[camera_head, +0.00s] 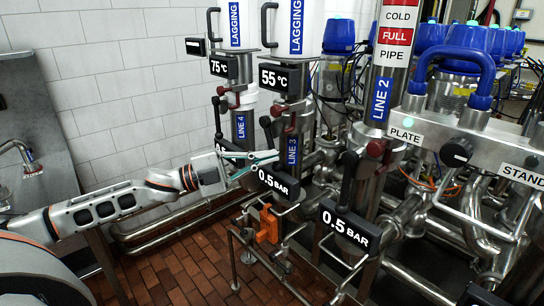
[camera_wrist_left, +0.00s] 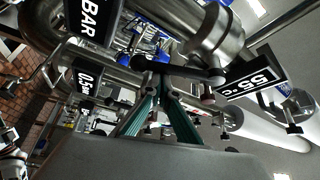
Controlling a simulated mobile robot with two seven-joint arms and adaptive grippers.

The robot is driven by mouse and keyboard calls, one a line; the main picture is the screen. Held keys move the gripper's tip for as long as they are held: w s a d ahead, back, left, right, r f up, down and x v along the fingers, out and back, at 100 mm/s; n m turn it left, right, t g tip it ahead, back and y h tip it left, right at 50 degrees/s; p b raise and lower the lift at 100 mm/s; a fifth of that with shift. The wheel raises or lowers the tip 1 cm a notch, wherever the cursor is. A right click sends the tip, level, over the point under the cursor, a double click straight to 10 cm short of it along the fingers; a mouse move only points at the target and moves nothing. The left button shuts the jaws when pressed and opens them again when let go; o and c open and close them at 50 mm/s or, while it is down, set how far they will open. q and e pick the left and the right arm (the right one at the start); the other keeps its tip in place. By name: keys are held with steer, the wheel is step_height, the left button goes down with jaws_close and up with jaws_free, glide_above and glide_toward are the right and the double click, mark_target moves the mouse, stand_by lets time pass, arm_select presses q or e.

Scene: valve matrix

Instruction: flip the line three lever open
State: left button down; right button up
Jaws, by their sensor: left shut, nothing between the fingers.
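The line three pipe carries a blue LINE 3 label (camera_head: 291,151) in the head view. A black lever (camera_head: 267,130) stands upright beside it, above a black 0.5 BAR sign (camera_head: 279,181). My left gripper (camera_head: 273,157) reaches in from the left, just below this lever and in front of the pipe. In the left wrist view, the teal fingers of my left gripper (camera_wrist_left: 156,75) are shut with nothing between them. A black bar-shaped handle (camera_wrist_left: 180,69) crosses just beyond the fingertips; I cannot tell whether they touch it. My right gripper is not in view.
The LINE 4 pipe (camera_head: 241,128) stands to the left and the LINE 2 pipe (camera_head: 381,98) to the right. Another 0.5 BAR sign (camera_head: 345,226) sits lower right. An orange part (camera_head: 268,225) is below. The white tiled wall (camera_head: 110,90) is behind my left arm.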

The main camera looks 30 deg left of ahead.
arm_select(q)
steer(key=shift+w+a+f+m+g+y, duration=0.15)
steer(key=shift+w+a+m+g, duration=0.1)
steer(key=shift+a+m, duration=0.25)
steer(key=shift+w+a+f+m+g+y, duration=0.1)
steer(key=shift+a+f+m+g+y, duration=0.1)
steer(key=shift+a+m, duration=0.3)
steer(key=shift+w+a+f+m+g+y, duration=0.15)
steer(key=shift+w+a+m+g, duration=0.1)
steer(key=shift+a+m, duration=0.25)
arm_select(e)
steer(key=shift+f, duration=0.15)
